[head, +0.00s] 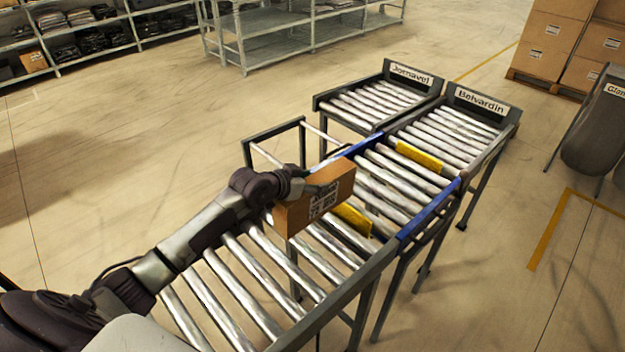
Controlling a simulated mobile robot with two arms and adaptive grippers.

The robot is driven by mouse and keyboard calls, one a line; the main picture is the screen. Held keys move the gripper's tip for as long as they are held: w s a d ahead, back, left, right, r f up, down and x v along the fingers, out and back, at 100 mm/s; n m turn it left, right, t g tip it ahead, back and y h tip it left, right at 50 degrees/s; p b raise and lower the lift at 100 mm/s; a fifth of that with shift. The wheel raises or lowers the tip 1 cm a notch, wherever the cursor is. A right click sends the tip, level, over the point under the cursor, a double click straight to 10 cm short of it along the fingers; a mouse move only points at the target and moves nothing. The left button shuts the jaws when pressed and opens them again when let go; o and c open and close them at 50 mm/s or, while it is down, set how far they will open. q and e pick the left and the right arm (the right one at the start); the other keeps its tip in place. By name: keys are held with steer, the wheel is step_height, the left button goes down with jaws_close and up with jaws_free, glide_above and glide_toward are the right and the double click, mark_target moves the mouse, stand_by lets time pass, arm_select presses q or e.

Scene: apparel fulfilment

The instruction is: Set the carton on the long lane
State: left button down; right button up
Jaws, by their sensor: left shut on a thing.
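A brown carton (318,200) with a printed label on its near side is held tilted at the roller conveyor. My left gripper (312,189) reaches in from the left and is shut on the carton's upper left part; its fingers are partly hidden. The carton is over the near rollers (250,262), close to a yellow strip; I cannot tell if it touches them. Beyond it, the rollers run on to the lane signed Belvardin (452,133), the longer-looking one. A shorter roller lane signed Jornavel (375,104) stands to its left. My right gripper is not in view.
Blue side rails (430,214) and yellow strips (420,157) mark the conveyor's middle section. A grey bin (594,130) stands at the right. Stacked cartons on a pallet (556,45) and metal shelves (275,42) are at the back. Floor to the left is open.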

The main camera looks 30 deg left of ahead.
mark_target(311, 206)
arm_select(q)
step_height(311, 206, down, 4)
steer(key=b, duration=0.4)
steer(key=shift+s+f, duration=0.1)
steer(key=shift+f, duration=0.15)
step_height(311, 206, down, 2)
steer(key=shift+a+f+b, duration=0.1)
steer(key=shift+f+b, duration=0.05)
steer(key=shift+b, duration=0.55)
steer(key=shift+s+f+b, duration=0.1)
steer(key=shift+f+b, duration=0.55)
steer(key=shift+f, duration=0.45)
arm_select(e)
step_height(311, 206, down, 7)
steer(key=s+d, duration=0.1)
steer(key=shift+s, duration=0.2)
